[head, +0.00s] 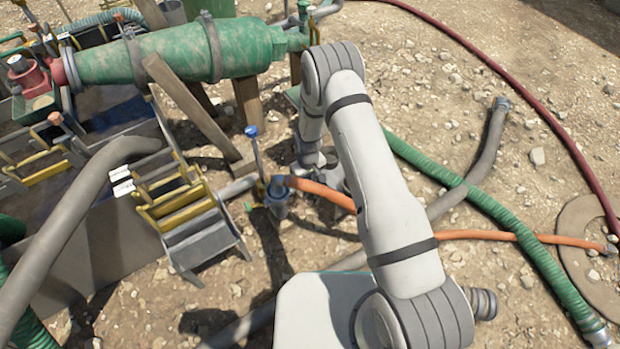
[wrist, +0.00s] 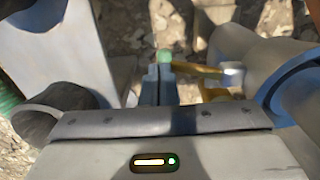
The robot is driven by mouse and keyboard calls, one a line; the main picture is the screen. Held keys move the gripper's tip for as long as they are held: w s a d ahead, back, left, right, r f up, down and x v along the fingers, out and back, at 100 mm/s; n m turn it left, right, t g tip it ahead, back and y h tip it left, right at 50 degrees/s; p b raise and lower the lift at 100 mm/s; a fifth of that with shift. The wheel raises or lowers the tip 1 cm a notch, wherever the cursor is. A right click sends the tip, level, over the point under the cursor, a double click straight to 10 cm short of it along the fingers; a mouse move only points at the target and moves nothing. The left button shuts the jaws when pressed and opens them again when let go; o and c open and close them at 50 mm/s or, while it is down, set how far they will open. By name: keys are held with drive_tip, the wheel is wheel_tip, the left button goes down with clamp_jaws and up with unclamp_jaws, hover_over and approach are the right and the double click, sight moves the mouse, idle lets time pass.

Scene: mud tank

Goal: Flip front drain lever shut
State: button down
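In the head view a lever with a blue knob (head: 251,131) stands upright on a thin rod beside a grey pipe fitting (head: 278,193). I cannot tell whether it is the front drain lever. My gripper is mostly hidden behind my own arm in the head view, to the right of this lever. In the wrist view the two grey fingers of my gripper (wrist: 159,84) lie close together, with nothing visible between them. A small green round knob (wrist: 164,57) shows just beyond the fingertips; contact is unclear. A yellow bar with a grey end (wrist: 232,72) lies to its right.
An orange hose (head: 322,192) runs right from the fitting. A green tank (head: 160,52) lies along the back left. A yellow-and-grey rack (head: 185,210) and a thick grey hose (head: 70,225) stand left. Green hose (head: 520,245) and gravel ground lie right.

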drive_tip(key=shift+f, duration=0.65)
drive_tip(key=shift+r, duration=0.1)
drive_tip(key=shift+r, duration=0.15)
drive_tip(key=w+d+r+p, duration=0.2)
drive_tip(key=r+p, duration=0.4)
drive_tip(key=r, duration=0.8)
drive_tip(key=shift+d+r, duration=0.35)
drive_tip(key=shift+d, duration=0.15)
drive_tip(key=shift+w+r, duration=0.1)
